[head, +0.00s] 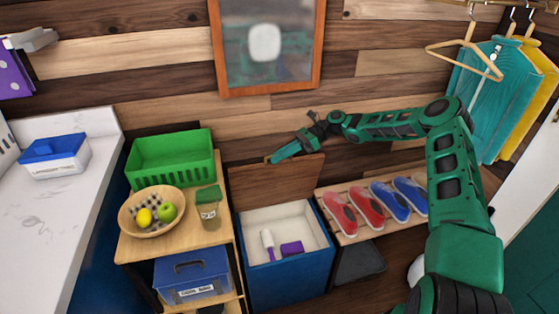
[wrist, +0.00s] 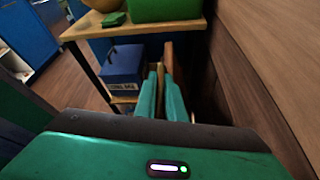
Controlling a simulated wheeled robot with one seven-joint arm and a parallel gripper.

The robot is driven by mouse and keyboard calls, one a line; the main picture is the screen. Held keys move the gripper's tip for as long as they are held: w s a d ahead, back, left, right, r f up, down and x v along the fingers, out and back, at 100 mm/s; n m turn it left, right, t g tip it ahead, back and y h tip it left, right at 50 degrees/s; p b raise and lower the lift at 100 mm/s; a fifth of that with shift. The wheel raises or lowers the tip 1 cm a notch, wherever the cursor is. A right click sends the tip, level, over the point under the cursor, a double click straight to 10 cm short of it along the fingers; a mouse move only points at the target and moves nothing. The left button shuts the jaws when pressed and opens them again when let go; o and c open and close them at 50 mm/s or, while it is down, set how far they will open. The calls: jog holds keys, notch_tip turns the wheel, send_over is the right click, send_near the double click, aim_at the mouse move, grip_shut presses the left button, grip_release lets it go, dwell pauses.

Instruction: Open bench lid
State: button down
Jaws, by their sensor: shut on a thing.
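The blue bench (head: 287,277) stands on the floor at the middle, and its white inside shows from above. Its brown wooden lid (head: 275,183) is raised and tilted up toward the back wall. A white bottle (head: 268,243) and a purple item (head: 291,248) lie inside. My green gripper (head: 272,159) is shut on the lid's upper edge, near its left part. In the wrist view my gripper's green fingers (wrist: 163,100) close around a thin wooden edge, the lid (wrist: 160,78). The fingers partly hide the lid there.
A wooden shelf (head: 227,234) to the left holds a green basket (head: 170,158), a fruit bowl (head: 135,222) and a blue box (head: 191,278). A rack (head: 334,222) with red and blue shoes stands right. A framed mirror (head: 316,62) hangs above the lid.

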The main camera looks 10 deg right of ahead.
jog(key=shift+w+d+f, duration=0.1)
jog(key=shift+d+f, duration=0.05)
jog(key=c, duration=2.1)
grip_release()
jog(key=v, duration=1)
jog(key=shift+w+d, duration=0.15)
jog(key=shift+d, duration=0.2)
